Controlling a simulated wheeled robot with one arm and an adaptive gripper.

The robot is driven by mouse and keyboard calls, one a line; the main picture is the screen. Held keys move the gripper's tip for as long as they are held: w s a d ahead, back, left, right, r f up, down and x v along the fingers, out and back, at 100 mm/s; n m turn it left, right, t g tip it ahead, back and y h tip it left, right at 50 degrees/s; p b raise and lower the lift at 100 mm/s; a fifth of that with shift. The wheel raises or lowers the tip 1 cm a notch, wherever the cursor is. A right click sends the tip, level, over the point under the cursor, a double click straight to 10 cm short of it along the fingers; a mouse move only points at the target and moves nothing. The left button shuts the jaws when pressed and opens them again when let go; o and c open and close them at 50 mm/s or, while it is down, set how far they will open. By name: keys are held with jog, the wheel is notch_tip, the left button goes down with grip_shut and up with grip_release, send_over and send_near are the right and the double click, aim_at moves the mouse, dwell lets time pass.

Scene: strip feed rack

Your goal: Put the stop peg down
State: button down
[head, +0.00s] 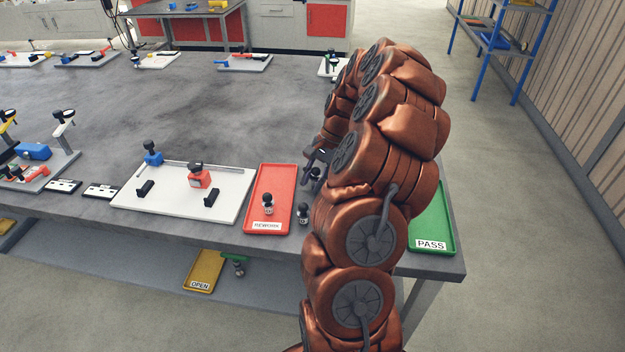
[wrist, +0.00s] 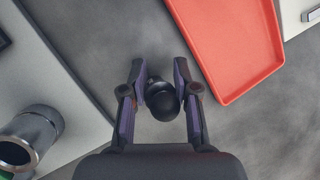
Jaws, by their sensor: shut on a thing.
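My gripper (wrist: 162,88) is shut on a stop peg (wrist: 161,101), whose round black knob shows between the two fingers in the wrist view. The peg's lower part is hidden below the knob, and I cannot tell whether it touches the table. In the head view my gripper (head: 317,160) is beyond my arm, close to the far right corner of the red REWORK tray (head: 284,182). The held peg (head: 315,173) shows there only as a small dark shape. In the wrist view the red tray (wrist: 228,45) is to the right of the fingers, apart from them.
Another black-knobbed peg (head: 267,204) stands in the REWORK tray, and one (head: 303,213) on the grey table beside it. A white fixture board (head: 130,196) lies left. The green PASS tray (head: 440,222) is partly behind my arm. A metal cylinder (wrist: 40,125) stands left in the wrist view.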

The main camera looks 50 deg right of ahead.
jog(key=c, duration=0.9)
grip_release()
jog(key=shift+o, duration=0.2)
jog(key=b+v, duration=0.2)
jog(key=v, duration=1)
jog(key=shift+b, duration=0.3)
jog(key=shift+a+r, duration=0.1)
jog(key=s+a+r+n+g+h, duration=0.15)
jog(key=a+n, duration=0.35)
jog(key=a, duration=0.8)
jog(key=s+a+r+n+g, duration=0.15)
jog(key=a+n, duration=0.25)
jog(key=a, duration=0.9)
jog(key=s+a+f+n+h, duration=0.1)
jog(key=s+a+f+n, duration=0.1)
jog(key=s, duration=0.4)
jog(key=s+a+f+n+h, duration=0.1)
jog(key=s+a+f+n, duration=0.1)
jog(key=s, duration=0.4)
jog(key=s+a+f+n+h, duration=0.1)
jog(key=s+a+f+n, duration=0.1)
jog(key=s+a, duration=0.4)
jog(key=shift+s+f+n, duration=0.3)
jog(key=shift+s+f, duration=0.3)
jog(key=shift+f, duration=0.25)
